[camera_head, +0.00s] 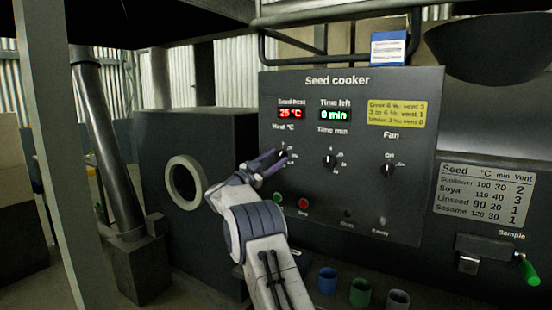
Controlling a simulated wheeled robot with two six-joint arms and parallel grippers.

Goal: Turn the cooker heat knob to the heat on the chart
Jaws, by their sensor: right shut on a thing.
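The dark seed cooker panel (345,90) faces me. My right gripper (280,160) is at its left side, shut on the Heat °C knob (283,157), which it mostly hides; I cannot tell where the knob points. The red display (291,113) reads 25 °C. The green Time left display (335,115) reads 0 min. The chart (484,193) at right lists Sunflower 100, Soya 110, Linseed 90 and Sesame 120 °C. My left gripper is not in view.
The Time min knob (329,161) and Fan knob (388,168) sit right of my gripper. Green (278,197) and red (303,203) buttons are below. A yellow note (396,113) lists vents. A blue labelled box (388,48) stands on top. Coloured cups (360,292) stand below.

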